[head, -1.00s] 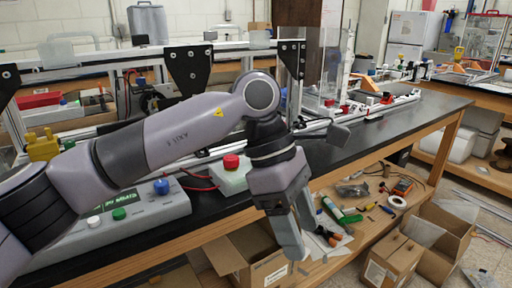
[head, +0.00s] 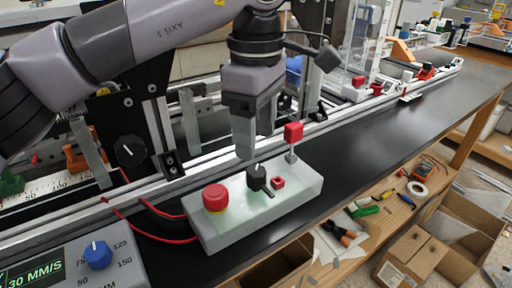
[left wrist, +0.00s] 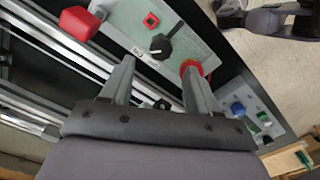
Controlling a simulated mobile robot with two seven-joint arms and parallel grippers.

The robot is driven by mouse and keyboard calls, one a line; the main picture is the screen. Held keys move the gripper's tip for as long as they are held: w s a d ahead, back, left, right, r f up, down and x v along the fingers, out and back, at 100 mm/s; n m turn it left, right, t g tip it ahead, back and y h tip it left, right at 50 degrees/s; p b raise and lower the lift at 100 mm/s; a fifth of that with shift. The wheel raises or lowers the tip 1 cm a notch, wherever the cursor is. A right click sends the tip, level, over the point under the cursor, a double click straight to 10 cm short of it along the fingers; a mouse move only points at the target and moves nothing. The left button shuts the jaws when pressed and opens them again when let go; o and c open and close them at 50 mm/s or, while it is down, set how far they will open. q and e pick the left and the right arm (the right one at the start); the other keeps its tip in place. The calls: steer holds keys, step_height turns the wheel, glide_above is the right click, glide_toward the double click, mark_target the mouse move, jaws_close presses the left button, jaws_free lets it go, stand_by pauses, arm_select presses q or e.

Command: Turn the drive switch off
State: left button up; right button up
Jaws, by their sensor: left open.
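A pale grey control box (head: 235,222) stands on the dark bench. It carries a red mushroom button (head: 214,198), a black rotary switch (head: 257,177) with a handle, and a small square red piece (head: 278,183). No readable label tells which is the drive switch. In the left wrist view the black switch (left wrist: 160,47) lies just beyond the fingertips, its handle slanting up and right. The mushroom button (left wrist: 190,68) is near the right finger. My left gripper (head: 245,156) points down just above the black switch, open and empty. My right gripper is out of view.
A red block on a post (head: 293,133) rises behind the box's right end. An aluminium rail (head: 340,125) runs behind. A speed console with a blue knob (head: 96,255) stands at lower left. Red wires (head: 150,235) reach the box. The bench to the right is clear.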

mark_target(256, 170)
arm_select(q)
steer(key=shift+f, duration=3.5)
steer(key=c, duration=1)
